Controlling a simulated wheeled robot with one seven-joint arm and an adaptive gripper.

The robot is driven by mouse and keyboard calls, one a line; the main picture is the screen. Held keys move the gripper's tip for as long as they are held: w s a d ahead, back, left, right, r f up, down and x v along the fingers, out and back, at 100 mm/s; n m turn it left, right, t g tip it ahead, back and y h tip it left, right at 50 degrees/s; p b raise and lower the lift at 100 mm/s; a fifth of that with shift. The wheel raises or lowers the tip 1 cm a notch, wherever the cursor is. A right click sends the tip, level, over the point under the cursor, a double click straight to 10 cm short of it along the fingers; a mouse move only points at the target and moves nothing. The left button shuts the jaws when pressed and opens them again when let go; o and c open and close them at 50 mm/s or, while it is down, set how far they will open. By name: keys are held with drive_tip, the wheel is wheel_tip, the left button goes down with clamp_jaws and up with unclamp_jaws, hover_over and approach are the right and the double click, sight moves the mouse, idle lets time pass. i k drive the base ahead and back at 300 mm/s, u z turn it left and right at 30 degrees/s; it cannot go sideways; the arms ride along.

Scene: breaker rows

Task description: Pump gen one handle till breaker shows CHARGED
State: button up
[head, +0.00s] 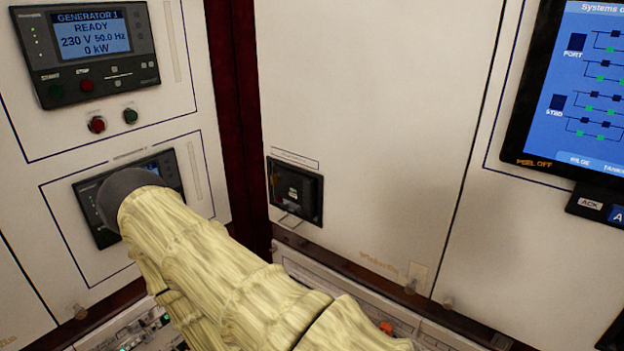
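The Generator 1 panel (88,45) is at the upper left, and its screen reads READY, 230 V, 50.0 Hz, 0 kW. My arm, in a pale yellow cover with a dark grey rounded part at its upper left, crosses the lower middle. My gripper is not in view. Parts of what may be breaker fronts (140,330) show at the bottom left, with small green lights, largely hidden by my arm and cut off by the frame. I cannot make out the gen one pump handle or any CHARGED sign.
A second panel (165,170) below Generator 1 is partly covered by my arm. A red button (97,124) and a green button (130,116) sit between them. A black recessed unit (295,190) is on the middle door. A large systems screen (590,90) stands at the right.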

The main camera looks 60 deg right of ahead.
sight(291, 205)
drive_tip(key=k, duration=0.4)
drive_tip(key=u, duration=0.6)
drive_tip(key=i, duration=0.9)
drive_tip(key=z, duration=2.65)
